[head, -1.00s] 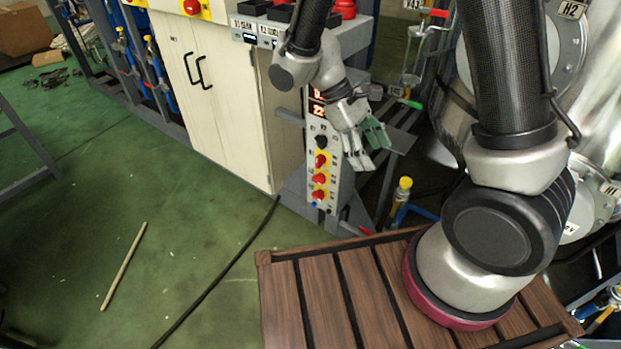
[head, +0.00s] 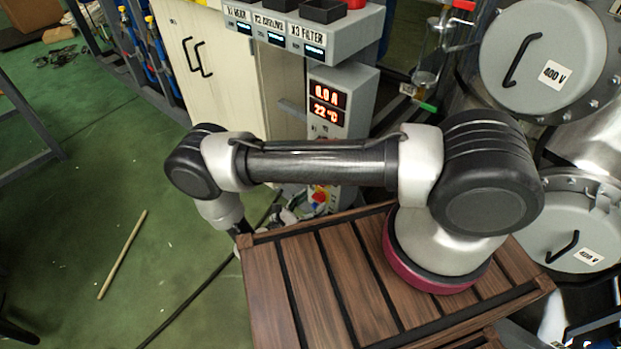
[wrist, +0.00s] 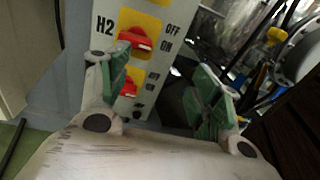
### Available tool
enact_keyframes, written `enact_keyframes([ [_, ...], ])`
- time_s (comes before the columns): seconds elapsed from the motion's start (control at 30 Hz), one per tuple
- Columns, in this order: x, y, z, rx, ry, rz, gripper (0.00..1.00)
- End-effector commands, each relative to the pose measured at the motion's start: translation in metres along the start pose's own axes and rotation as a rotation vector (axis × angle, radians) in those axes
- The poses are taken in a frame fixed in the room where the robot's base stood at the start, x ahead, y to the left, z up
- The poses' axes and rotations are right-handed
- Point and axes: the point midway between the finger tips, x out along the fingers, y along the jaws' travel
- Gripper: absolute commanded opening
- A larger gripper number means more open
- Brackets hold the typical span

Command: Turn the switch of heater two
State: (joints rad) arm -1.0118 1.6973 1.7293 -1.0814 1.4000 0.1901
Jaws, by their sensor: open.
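The heater control box (head: 342,88) stands behind my arm, with red readouts of "0.0 A" and "22 °C". In the wrist view, the red H2 switch (wrist: 134,39) sits on a yellow plate with OFF and ON printed to its right. A second red switch (wrist: 130,84) sits on a yellow plate below it. My gripper (wrist: 165,90) is open and empty, its green-padded fingers spread in front of the box. The left finger is close beside the lower switch; I cannot tell whether they touch. In the head view my arm hides most of the switches.
A wooden slatted platform (head: 345,275) lies under my arm base. Steel vessels (head: 545,65) with flanged covers stand at right. A shelf of labelled displays (head: 290,35) overhangs the box. A stick (head: 122,255) and a black cable (head: 190,305) lie on the green floor.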

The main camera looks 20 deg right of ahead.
Motion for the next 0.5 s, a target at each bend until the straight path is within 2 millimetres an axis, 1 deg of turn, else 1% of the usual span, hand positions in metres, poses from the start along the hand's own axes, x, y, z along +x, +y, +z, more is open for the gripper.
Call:
enact_keyframes([
  [0.03, -0.005, 0.012, 0.001, 0.017, -0.003, 0.032, 0.64],
  [0.1, -0.010, 0.025, 0.004, 0.035, -0.014, 0.072, 0.64],
  [0.17, -0.010, 0.030, 0.008, 0.046, -0.030, 0.095, 0.64],
  [0.27, -0.001, 0.030, 0.011, 0.059, -0.038, 0.092, 0.64],
  [0.5, 0.040, 0.033, 0.012, 0.059, -0.037, 0.089, 0.64],
])
